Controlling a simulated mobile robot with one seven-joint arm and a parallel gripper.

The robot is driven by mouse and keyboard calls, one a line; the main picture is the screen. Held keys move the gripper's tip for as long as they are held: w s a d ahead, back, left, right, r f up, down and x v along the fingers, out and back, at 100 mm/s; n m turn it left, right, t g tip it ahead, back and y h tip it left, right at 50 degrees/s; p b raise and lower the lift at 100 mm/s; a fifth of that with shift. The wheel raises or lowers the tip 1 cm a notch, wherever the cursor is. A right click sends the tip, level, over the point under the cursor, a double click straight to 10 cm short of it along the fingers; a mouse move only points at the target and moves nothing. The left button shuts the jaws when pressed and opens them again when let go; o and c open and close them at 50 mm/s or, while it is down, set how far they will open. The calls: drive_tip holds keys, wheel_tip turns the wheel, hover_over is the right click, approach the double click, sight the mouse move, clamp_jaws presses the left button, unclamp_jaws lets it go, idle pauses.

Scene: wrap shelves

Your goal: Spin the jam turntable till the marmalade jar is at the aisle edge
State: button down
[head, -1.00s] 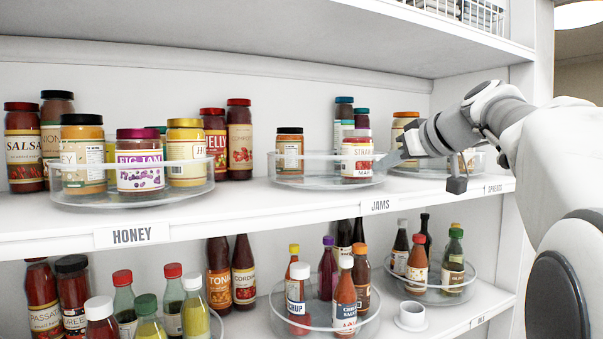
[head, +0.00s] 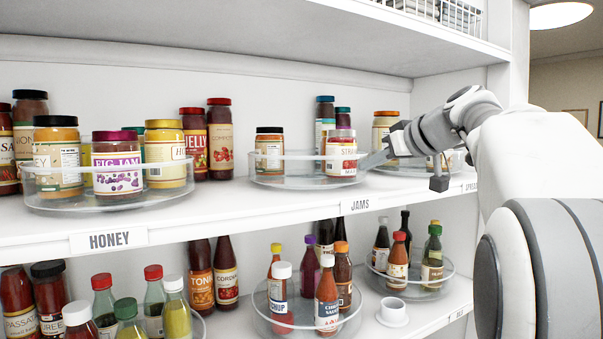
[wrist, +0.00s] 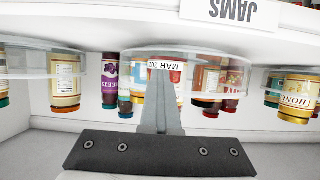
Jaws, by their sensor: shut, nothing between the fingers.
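The jam turntable (head: 305,183), a clear round tray with a low rim, stands over the JAMS label on the upper shelf. A red strawberry jar (head: 341,164) is at its front right, and a black-lidded amber jar (head: 269,150) at its left. Neither label lets me tell which jar is marmalade. My gripper (head: 368,161) is shut and empty, its tips at the turntable's right rim; contact is unclear.
The honey turntable (head: 105,203) stands to the left, and the spreads turntable (head: 400,172) is close on the right. A bare shelf strip lies along the front. Sauce bottles fill the shelf below.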

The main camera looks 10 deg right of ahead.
drive_tip(key=shift+w, duration=0.1)
drive_tip(key=shift+w+d+p, duration=0.55)
drive_tip(key=shift+w+d, duration=0.15)
drive_tip(key=shift+d, duration=0.05)
drive_tip(key=shift+s+d+b, duration=0.2)
drive_tip(key=shift+s+d, duration=0.35)
drive_tip(key=shift+d, duration=0.2)
drive_tip(key=shift+s+d+b, duration=0.2)
drive_tip(key=shift+s+d, duration=0.35)
drive_tip(key=shift+d, duration=0.15)
drive_tip(key=b+v, duration=0.1)
drive_tip(key=v, duration=1.6)
drive_tip(key=shift+s, duration=0.2)
drive_tip(key=shift+r, duration=0.1)
